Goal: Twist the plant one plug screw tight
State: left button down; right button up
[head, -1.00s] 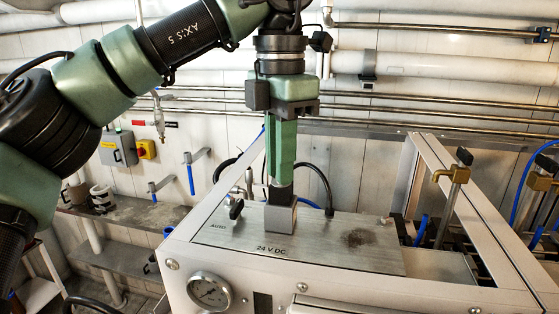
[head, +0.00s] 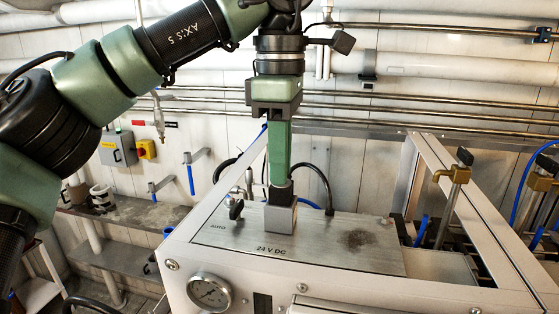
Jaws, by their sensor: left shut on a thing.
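My left gripper (head: 281,188) points straight down over the machine's top panel. Its green fingers are shut on the dark top of a grey block-shaped plug (head: 280,217), where the plug screw would sit. The screw itself is hidden between the fingertips. The plug stands upright on the panel, just behind the "24 V DC" label (head: 271,249). My right gripper is not in view.
A black-handled switch (head: 236,210) marked AUTO stands close to the left of the plug. A black cable (head: 325,182) loops down to the panel behind it. A gauge (head: 210,292) is on the front face.

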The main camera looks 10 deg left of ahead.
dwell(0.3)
pick_arm(q)
jog(key=c, duration=1.4)
grip_release()
jog(key=shift+d, duration=0.1)
notch_tip(320, 180, up, 7)
jog(key=shift+s+d+r, duration=0.1)
jog(key=shift+d, duration=0.05)
jog(key=shift+r, duration=0.25)
